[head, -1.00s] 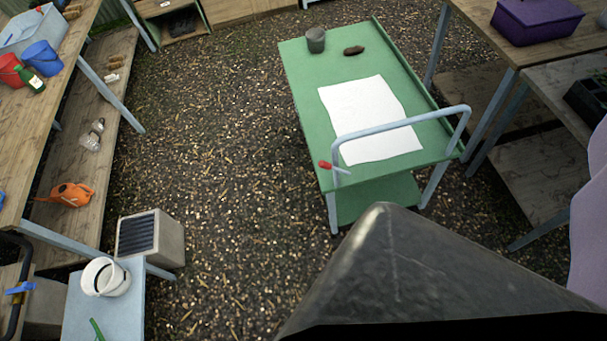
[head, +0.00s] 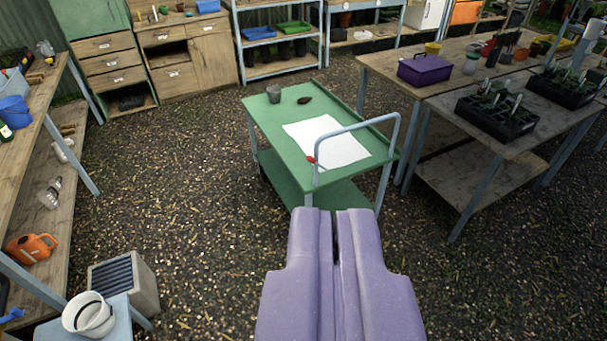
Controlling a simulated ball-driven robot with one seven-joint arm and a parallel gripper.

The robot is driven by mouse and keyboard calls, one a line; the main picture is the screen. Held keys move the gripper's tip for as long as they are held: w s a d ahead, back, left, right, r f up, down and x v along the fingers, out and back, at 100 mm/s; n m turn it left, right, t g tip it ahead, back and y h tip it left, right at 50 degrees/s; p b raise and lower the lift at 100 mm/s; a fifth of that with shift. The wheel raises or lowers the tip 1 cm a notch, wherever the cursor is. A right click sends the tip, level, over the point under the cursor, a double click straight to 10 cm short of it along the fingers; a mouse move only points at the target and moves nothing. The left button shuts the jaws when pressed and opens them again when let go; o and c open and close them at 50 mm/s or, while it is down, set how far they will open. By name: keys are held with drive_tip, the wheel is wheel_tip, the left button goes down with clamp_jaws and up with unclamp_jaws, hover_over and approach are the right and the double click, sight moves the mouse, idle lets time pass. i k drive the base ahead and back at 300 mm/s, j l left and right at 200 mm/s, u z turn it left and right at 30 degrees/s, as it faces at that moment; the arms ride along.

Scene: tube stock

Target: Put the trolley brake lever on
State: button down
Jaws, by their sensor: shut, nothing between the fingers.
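The green trolley (head: 270,122) stands on the gravel ahead, with a pale blue push handle (head: 357,125) at its near end. The brake lever (head: 311,160) has a red tip and sits at the near left corner of the trolley, by the foot of the handle. It is small here, and its exact angle is hard to tell. My purple gripper (head: 335,215) is in the lower middle, shut and empty. It points toward the trolley's near end and appears short of it, apart from the lever.
A wooden bench (head: 470,85) with a purple box (head: 424,69) stands close at right. Gravel (head: 180,190) is free at left, beyond a heater-like box (head: 126,280).

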sight(309, 158)
drive_tip(key=i+j, duration=0.1)
drive_tip(key=i, duration=0.6)
drive_tip(key=i+j+z, duration=0.1)
drive_tip(key=i, duration=0.55)
drive_tip(key=i+j, duration=0.1)
drive_tip(key=i, duration=0.6)
drive_tip(key=i+j+z, duration=0.1)
drive_tip(key=i, duration=0.6)
